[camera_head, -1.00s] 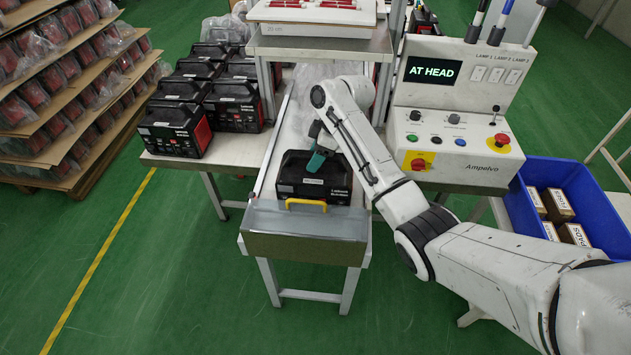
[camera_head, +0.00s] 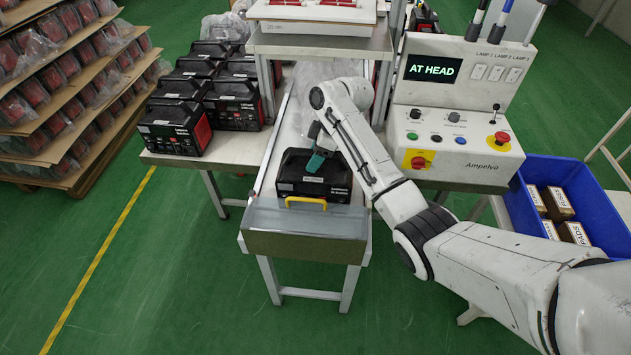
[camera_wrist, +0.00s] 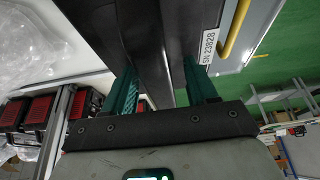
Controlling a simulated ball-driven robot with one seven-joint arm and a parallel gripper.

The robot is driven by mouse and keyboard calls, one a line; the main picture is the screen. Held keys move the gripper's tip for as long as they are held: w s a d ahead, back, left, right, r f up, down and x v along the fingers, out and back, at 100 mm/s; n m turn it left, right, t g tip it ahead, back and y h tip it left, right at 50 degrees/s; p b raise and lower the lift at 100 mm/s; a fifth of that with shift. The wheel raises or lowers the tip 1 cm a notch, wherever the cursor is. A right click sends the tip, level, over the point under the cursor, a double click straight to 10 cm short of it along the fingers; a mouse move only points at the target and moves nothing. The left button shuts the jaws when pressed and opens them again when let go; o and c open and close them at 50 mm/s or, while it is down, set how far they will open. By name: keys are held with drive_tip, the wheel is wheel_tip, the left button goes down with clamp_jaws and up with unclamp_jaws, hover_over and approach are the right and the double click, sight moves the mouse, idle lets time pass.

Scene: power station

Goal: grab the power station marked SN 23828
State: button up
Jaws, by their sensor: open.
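The power station (camera_head: 313,180) is a black box lying on the narrow bench in the head view, behind a clear front guard and a yellow handle (camera_head: 306,200). In the wrist view its dark body (camera_wrist: 155,35) fills the upper middle, with a white label reading SN 23828 (camera_wrist: 209,46). My gripper (camera_head: 317,160) has green-teal fingers and is above the power station's top. In the wrist view my gripper (camera_wrist: 163,92) is open, with a dark raised part of the station between its two fingers. Whether either finger touches it I cannot tell.
More black power stations (camera_head: 176,128) stand on the left table. The control box (camera_head: 455,140) with a screen reading AT HEAD stands right of the bench. A blue bin (camera_head: 575,195) with small boxes is at the right. A shelf (camera_head: 320,45) stands behind the bench.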

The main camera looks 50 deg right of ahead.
clamp_jaws()
idle(0.4)
idle(0.4)
idle(0.5)
drive_tip(key=shift+w+d+r, duration=0.1)
drive_tip(key=shift+w+r, duration=0.05)
drive_tip(key=shift+r, duration=0.1)
